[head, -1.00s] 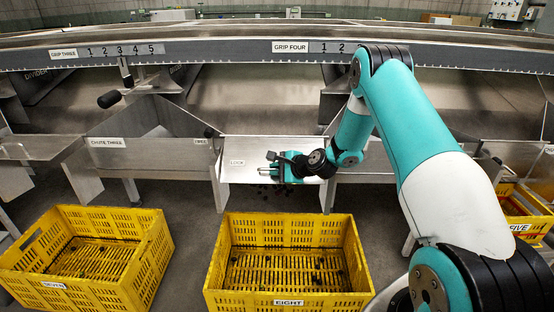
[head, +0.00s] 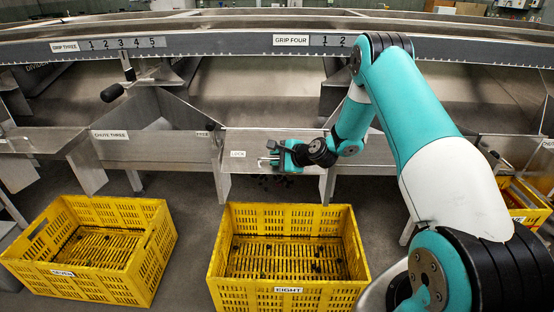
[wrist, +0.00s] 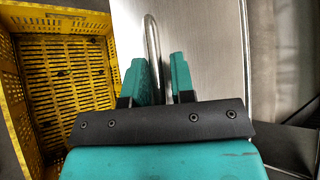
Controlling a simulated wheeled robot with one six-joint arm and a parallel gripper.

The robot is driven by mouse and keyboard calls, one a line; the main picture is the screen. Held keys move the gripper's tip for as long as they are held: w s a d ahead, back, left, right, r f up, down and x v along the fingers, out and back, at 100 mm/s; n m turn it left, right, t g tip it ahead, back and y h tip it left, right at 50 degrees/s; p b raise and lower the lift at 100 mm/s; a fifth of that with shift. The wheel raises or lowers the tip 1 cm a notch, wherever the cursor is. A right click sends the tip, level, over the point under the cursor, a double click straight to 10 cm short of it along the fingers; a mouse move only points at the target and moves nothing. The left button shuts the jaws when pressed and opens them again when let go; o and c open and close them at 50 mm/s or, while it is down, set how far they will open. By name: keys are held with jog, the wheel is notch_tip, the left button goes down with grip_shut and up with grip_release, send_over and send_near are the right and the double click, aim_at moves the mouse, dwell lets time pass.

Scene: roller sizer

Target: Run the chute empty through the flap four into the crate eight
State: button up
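A pale metal flap panel (head: 238,139) with a small label, its wording too small to read for sure, stands above the crate eight (head: 289,300). My gripper (head: 268,160) is at the front of this panel. In the wrist view a bent metal bar handle (wrist: 152,42) runs between the two fingers of my gripper (wrist: 160,75). The fingers are apart, with a gap on the bar's right side; the bar is close to the left finger. The yellow crate eight holds several small dark pieces and also shows in the wrist view (wrist: 95,22). The chute's inside is largely hidden.
The yellow crate seven (head: 62,273) stands left of crate eight, with floor between them. Chute three (head: 110,140) is to the left, with a black-knobbed lever (head: 112,93) above. Another yellow crate (head: 530,216) is at the far right. Dark specks lie on the floor behind crate eight.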

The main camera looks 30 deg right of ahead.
jog(key=p+v, duration=0.1)
jog(key=v, duration=1.6)
jog(key=shift+s, duration=0.15)
